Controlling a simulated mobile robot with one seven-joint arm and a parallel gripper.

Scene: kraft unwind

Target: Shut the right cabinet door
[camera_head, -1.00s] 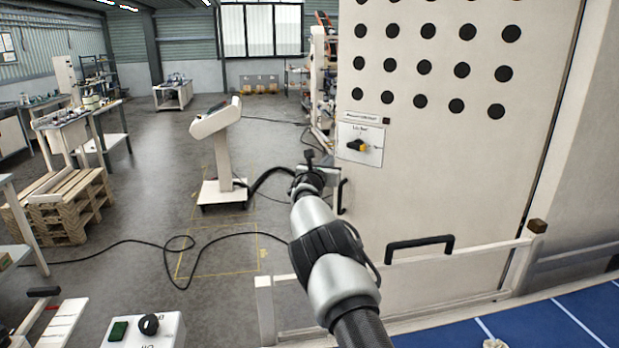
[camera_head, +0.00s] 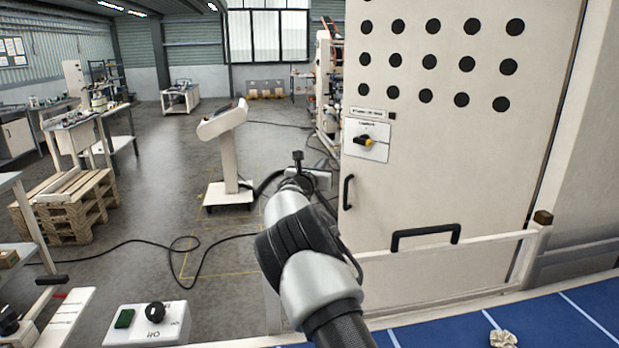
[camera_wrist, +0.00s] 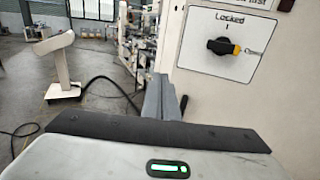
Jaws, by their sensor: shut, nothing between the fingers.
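A tall white cabinet door (camera_head: 440,150) with rows of black round holes fills the right of the head view. On its left side are a black vertical handle (camera_head: 347,192) and a lock plate with a black and yellow knob (camera_head: 364,140). The knob (camera_wrist: 222,47) also shows in the wrist view, under the word "Locked". My gripper (camera_head: 322,180) is just left of the handle, shut and empty. In the wrist view my gripper's fingers (camera_wrist: 160,97) point forward beside the door's left edge. I cannot tell whether they touch the door or how far it stands open.
A low white rail (camera_head: 470,246) with a black handle (camera_head: 426,236) crosses in front of the door. A blue surface (camera_head: 560,325) lies at the lower right. A control pedestal (camera_head: 229,165) stands at the left, with cables on the floor. A switch box (camera_head: 147,324) is at lower left.

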